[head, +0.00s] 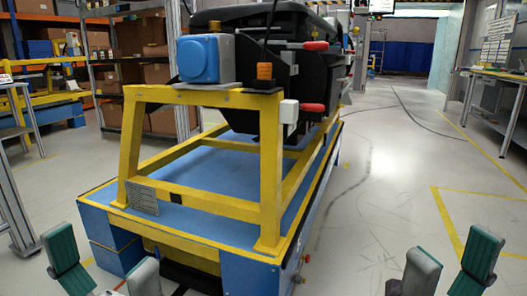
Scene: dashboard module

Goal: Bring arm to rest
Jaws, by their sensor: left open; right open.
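My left gripper (105,272) is at the bottom left of the head view. Its grey and green fingers are spread apart with nothing between them. My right gripper (448,272) is at the bottom right, also open and empty over the floor. The cart carries a black dashboard module (262,60). The arms behind the grippers are mostly out of the picture.
The cart has a blue base (240,275) close ahead. Shelves with cartons (140,75) stand back left, a workbench (500,75) at right. The right-hand floor (390,190) is clear.

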